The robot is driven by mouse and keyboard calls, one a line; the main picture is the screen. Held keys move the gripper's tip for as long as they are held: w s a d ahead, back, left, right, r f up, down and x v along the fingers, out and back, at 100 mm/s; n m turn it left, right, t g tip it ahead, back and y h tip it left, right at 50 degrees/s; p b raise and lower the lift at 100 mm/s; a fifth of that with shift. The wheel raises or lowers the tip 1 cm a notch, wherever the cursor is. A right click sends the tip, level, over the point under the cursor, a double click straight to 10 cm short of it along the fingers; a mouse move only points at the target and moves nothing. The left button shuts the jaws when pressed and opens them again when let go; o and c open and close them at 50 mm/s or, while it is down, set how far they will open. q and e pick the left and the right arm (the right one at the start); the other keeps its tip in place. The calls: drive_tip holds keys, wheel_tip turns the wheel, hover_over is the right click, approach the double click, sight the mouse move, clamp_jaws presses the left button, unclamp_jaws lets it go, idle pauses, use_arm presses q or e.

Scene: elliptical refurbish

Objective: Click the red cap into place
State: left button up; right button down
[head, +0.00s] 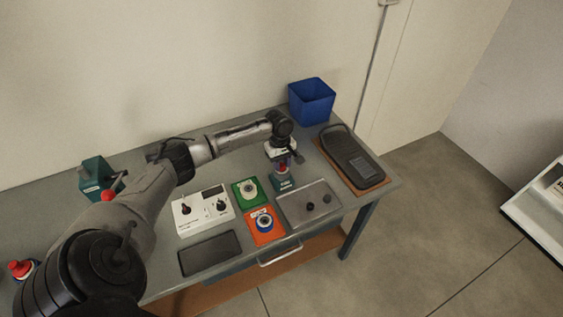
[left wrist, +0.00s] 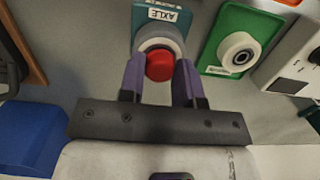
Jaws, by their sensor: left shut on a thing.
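The red cap (left wrist: 160,66) is between the two purple finger pads of my left gripper (left wrist: 160,82), which is shut on it. It also shows small in the head view (head: 283,168), under my left wrist. The cap is over a pale grey round part (left wrist: 160,38) on a teal block labelled AXLE (left wrist: 178,16). The cap looks in line with the round part, but I cannot tell whether it is fully seated. The teal block also shows in the head view (head: 284,183). My right gripper is not in view.
A green plate (head: 245,193) and an orange plate (head: 265,228) with round parts lie left of the teal block. A white control box (head: 203,212), a grey tray (head: 310,204), a dark device (head: 350,155) and a blue bin (head: 311,101) are around.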

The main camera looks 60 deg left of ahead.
use_arm(q)
drive_tip(key=shift+f, duration=0.15)
drive_tip(key=o, duration=1)
drive_tip(key=r, duration=0.4)
drive_tip(key=a+r, duration=0.1)
drive_tip(key=r, duration=0.4)
drive_tip(key=r+p, duration=0.1)
drive_tip(key=r, duration=0.3)
drive_tip(key=shift+a+r, duration=0.35)
